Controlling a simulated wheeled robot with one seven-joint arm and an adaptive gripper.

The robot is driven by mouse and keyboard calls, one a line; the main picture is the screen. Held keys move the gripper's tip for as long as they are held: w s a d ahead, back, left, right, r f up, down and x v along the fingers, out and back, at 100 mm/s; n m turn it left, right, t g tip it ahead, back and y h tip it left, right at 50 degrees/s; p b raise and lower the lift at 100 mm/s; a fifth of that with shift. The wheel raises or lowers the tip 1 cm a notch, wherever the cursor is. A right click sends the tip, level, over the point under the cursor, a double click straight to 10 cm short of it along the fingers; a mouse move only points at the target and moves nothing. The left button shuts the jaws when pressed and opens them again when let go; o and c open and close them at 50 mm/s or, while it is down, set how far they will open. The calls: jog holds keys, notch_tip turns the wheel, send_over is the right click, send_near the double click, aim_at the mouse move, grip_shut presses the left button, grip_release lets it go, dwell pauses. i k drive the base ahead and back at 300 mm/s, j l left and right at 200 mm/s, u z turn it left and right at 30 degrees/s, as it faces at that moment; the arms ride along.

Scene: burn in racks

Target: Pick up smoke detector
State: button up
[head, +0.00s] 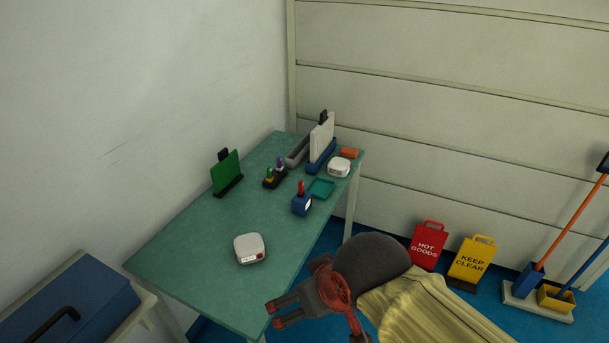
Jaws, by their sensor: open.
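A white, rounded, box-like device (250,248) with a small red mark and a label on its front lies on the green table (185,262), toward the near part. It looks like a smoke detector. A second, similar white device (339,167) sits at the far right of the table; I cannot tell for certain which is the smoke detector. My gripper (272,314) is open and empty. In the picture it is below and slightly right of the nearer device, by the table's right edge, apart from it.
A blue holder (301,204), green tray (320,188), small dark rack (275,178), green board on a stand (226,173) and blue file stand (321,154) occupy the table's far half. A blue toolbox (75,305) stands lower left. Floor signs (429,244) stand right.

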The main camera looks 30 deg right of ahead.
aim_at(337, 166)
jog(key=i+l+z, duration=0.35)
jog(key=i+l, duration=0.15)
jog(key=l, duration=0.3)
jog(key=i+l+z, duration=0.35)
jog(key=i+l, duration=0.25)
jog(key=i+l+z, duration=0.35)
jog(key=i+l, duration=0.3)
